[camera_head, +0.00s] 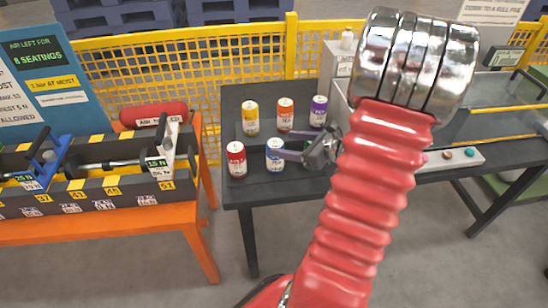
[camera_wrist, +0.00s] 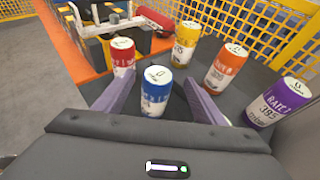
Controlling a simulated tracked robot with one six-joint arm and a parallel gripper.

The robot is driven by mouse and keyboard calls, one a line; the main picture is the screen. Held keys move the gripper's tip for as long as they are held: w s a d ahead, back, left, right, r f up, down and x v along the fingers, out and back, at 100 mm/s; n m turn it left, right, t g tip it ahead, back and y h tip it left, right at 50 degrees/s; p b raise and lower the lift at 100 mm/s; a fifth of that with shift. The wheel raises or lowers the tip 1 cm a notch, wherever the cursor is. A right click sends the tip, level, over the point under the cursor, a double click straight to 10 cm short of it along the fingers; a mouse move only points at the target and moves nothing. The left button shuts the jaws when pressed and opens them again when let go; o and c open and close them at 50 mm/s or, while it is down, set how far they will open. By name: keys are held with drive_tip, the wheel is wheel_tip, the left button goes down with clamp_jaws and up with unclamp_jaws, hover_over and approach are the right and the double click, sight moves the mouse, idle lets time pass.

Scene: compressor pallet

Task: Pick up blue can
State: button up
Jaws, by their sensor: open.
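The blue can (camera_head: 275,154) stands upright at the front of the dark table, just right of the red can (camera_head: 236,159). In the wrist view the blue can (camera_wrist: 156,92) stands between the two purple fingers of my gripper (camera_wrist: 158,92), with a visible gap at its sides. In the head view my gripper (camera_head: 290,154) reaches it from the right. My gripper is open and holds nothing.
A yellow can (camera_head: 250,118), an orange can (camera_head: 286,114) and a purple can (camera_head: 319,111) stand behind. An orange bench (camera_head: 100,226) with a weight rack is at left. A yellow mesh fence (camera_head: 220,65) runs behind.

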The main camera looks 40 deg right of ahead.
sight(276, 143)
drive_tip(key=shift+x, duration=2.1)
drive_tip(key=x, duration=0.5)
drive_tip(key=shift+a+f, duration=0.1)
drive_tip(key=shift+f, duration=0.2)
drive_tip(key=shift+c, duration=0.5)
drive_tip(key=c, duration=1.2)
drive_tip(key=shift+c, duration=0.4)
drive_tip(key=shift+r, duration=0.1)
wheel_tip(276, 143, up, 10)
